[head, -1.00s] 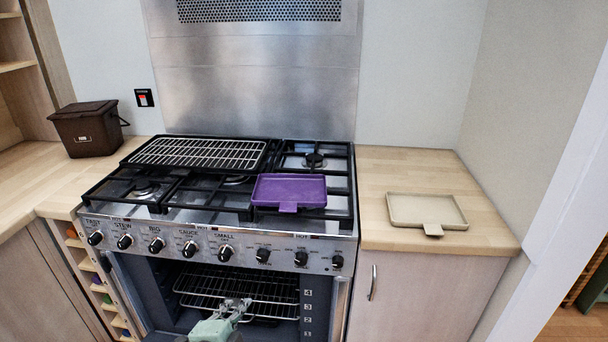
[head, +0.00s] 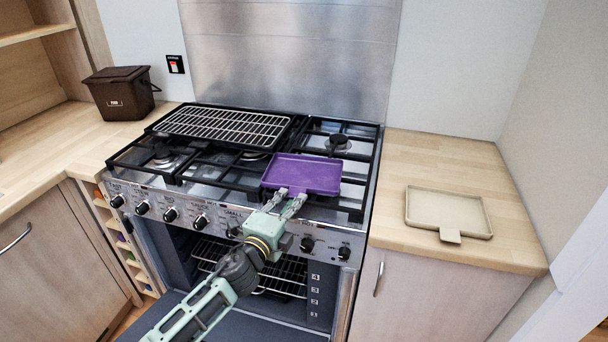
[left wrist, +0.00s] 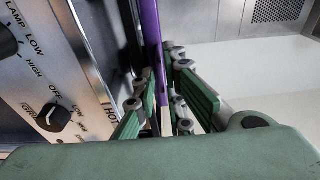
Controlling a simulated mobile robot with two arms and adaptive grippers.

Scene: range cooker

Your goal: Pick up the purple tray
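The purple tray (head: 305,174) lies on the front right of the hob grate, with its front edge toward me. My left gripper (head: 289,199) has reached up to that front edge, around its handle tab. The gripper hides the tab in the head view. In the left wrist view the tray (left wrist: 153,30) shows nearly edge-on, running between the fingers (left wrist: 163,90). The fingers stand apart on either side of it; I cannot tell whether they touch it. My right gripper is not in view.
A wire rack (head: 225,126) lies on the hob's left side. Control knobs (head: 307,244) line the panel just below my gripper. The oven (head: 275,279) is open. A beige tray (head: 448,211) lies on the right counter, and a brown bin (head: 120,93) stands at left.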

